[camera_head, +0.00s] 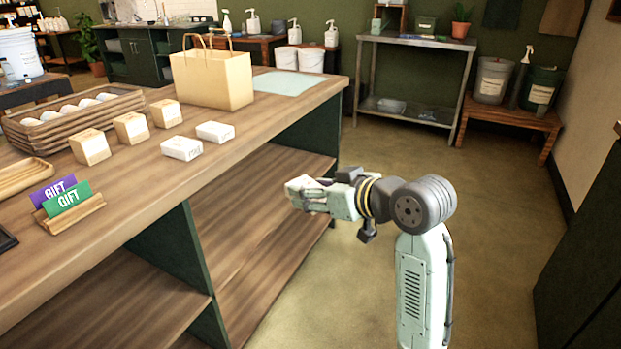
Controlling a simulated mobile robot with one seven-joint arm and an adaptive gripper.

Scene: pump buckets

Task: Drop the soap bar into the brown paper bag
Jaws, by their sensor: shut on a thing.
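The brown paper bag (212,80) stands upright on the wooden counter, its handles up and its top open. My gripper (300,190) is in front of the counter's near edge, to the right of and below the bag. It is shut on a small pale thing at its fingertips, apparently a white soap bar (297,184), largely hidden by the fingers. Two similar white bars, a near one (181,148) and a far one (215,131), lie on the counter between the bag and the near edge.
Several tan boxes (131,128) stand left of the white bars, beside a slatted wooden crate (75,117). A gift card holder (68,212) is at the front left. A pale mat (290,82) lies right of the bag. Open shelves (255,225) are under the counter; the floor to the right is clear.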

